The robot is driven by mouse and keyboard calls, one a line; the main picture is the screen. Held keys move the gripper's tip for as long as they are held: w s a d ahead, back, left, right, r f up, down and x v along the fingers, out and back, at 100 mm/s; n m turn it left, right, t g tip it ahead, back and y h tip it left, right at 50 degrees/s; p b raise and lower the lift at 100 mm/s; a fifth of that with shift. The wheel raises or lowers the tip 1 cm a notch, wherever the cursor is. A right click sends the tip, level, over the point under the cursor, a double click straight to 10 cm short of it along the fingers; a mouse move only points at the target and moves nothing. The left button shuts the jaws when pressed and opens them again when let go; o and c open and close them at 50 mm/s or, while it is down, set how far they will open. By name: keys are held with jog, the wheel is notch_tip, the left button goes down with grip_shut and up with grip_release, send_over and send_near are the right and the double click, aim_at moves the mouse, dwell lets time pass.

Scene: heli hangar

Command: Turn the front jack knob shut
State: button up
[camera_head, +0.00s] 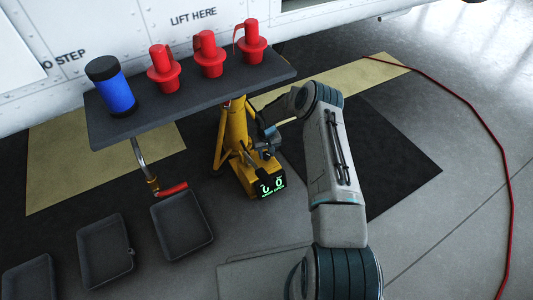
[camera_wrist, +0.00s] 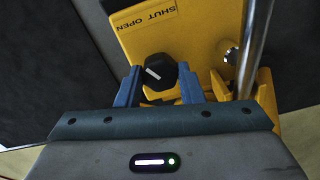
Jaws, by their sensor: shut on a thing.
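The yellow jack (camera_head: 235,128) stands under the dark shelf in the head view. Its yellow panel (camera_wrist: 205,45) fills the upper wrist view and bears the words SHUT and OPEN, printed upside down in the picture. The black knob (camera_wrist: 160,72) on this panel has a white line slanting toward the upper left. My gripper (camera_wrist: 158,82) has its blue fingers on either side of the knob, shut on it. In the head view my gripper (camera_head: 265,137) is at the jack's right side, and the knob is hidden there.
The dark shelf (camera_head: 130,124) carries a blue canister (camera_head: 117,95) and red plugs (camera_head: 210,58). Black trays (camera_head: 182,225) lie at lower left. A metal rod (camera_wrist: 253,45) rises beside the panel. A red hose (camera_head: 500,150) runs right.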

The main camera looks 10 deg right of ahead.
jog(key=m+b, duration=0.1)
jog(key=m, duration=0.3)
jog(key=shift+m, duration=0.3)
jog(key=m, duration=0.3)
jog(key=shift+m+b, duration=0.35)
jog(key=shift+m, duration=0.05)
jog(key=m, duration=0.3)
jog(key=shift+b, duration=0.35)
jog(key=shift+m+b, duration=0.3)
jog(key=shift+m, duration=1.7)
jog(key=o, duration=1)
